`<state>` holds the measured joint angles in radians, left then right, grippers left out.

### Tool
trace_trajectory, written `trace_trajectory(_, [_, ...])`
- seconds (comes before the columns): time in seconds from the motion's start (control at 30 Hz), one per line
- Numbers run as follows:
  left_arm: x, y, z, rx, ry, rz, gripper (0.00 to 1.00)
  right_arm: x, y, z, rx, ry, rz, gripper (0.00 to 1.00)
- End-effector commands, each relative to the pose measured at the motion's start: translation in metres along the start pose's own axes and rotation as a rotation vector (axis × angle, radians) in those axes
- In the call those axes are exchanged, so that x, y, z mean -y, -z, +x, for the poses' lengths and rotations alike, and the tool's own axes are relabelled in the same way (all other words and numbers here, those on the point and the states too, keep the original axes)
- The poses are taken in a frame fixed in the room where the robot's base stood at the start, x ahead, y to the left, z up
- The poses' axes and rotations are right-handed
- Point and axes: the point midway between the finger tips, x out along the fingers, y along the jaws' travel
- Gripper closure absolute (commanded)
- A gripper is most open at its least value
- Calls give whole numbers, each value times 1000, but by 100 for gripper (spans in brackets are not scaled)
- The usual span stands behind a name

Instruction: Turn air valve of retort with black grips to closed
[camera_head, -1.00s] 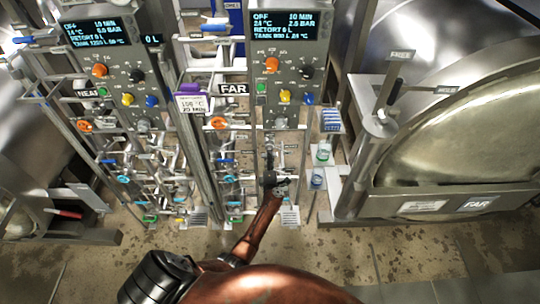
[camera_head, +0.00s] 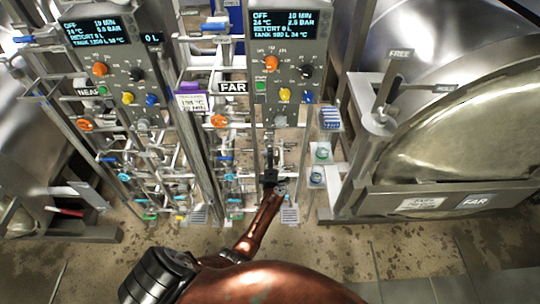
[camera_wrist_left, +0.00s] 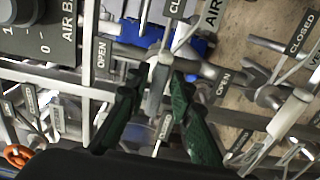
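The far retort (camera_head: 440,130) stands at the right in the head view. Its lever (camera_head: 388,92) has black grips. My left gripper (camera_head: 270,180) is at the pipework below the far control panel (camera_head: 287,65). In the left wrist view, the left gripper (camera_wrist_left: 158,80) has its two dark green fingers apart. A pale grey valve handle (camera_wrist_left: 157,88) stands between them; I cannot tell whether they touch it. An "OPEN" tag (camera_wrist_left: 101,55) is left of the fingers and an "AIR" tag (camera_wrist_left: 212,16) is above right. My right gripper is not in view.
A neighbouring valve handle (camera_wrist_left: 285,118) and a "CLOSED" tag (camera_wrist_left: 301,33) are at the right in the wrist view. White pipes crowd around the fingers. The near control panel (camera_head: 108,65) is at the left in the head view. The floor (camera_head: 340,260) in front is clear.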

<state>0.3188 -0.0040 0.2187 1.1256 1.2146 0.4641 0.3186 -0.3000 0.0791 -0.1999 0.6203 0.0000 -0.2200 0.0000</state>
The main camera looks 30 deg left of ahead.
Motion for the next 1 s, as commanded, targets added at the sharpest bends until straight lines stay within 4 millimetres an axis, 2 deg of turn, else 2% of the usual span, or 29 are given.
trace_trajectory(0.1, [-1,0,0,-1,-1,-1,71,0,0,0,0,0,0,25])
trace_trajectory(0.47, [0,1,1,-1,-2,-49,71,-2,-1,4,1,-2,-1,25])
trace_trajectory(0.67, [2,2,1,-1,-5,-278,71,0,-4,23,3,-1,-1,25])
trace_trajectory(1.0, [3,2,1,0,-4,-769,71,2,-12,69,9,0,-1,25])
